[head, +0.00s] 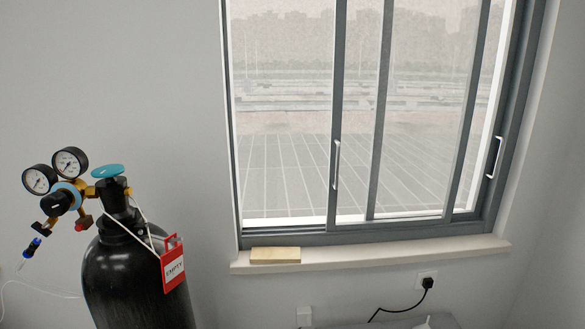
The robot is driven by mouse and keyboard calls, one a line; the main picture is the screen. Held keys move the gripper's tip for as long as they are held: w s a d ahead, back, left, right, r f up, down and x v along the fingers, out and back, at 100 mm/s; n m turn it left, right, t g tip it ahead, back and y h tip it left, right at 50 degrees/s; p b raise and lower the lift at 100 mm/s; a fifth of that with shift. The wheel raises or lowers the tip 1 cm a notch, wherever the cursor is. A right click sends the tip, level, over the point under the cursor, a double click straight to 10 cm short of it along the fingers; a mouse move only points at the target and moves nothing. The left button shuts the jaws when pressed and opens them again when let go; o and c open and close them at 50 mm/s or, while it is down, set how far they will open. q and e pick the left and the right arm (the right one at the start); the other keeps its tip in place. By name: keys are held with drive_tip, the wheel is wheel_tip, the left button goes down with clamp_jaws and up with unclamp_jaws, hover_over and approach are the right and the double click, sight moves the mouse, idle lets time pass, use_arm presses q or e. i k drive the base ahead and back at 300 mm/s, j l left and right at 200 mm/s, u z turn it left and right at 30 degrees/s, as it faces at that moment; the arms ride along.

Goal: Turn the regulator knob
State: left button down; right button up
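A black gas cylinder (138,279) stands upright at the lower left in the head view. A brass regulator with two round gauges (40,179) (70,162) is fitted at its top. The black regulator knob (56,203) with a light blue ring behind it faces the camera at the regulator's front. A teal valve handwheel (108,171) sits on top of the cylinder valve. A red and white tag reading "EMPTY" (174,268) hangs from the cylinder neck on a white cord. Neither of my grippers is in view.
A sliding window (360,110) with grey frames fills the middle and right. A small yellowish block (275,255) lies on its sill (370,257). A black plug (427,283) with a cord is in a wall socket. A grey surface (385,324) shows at the bottom edge.

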sight(55, 205)
drive_tip(key=k+u, duration=0.1)
drive_tip(key=u, duration=1.1)
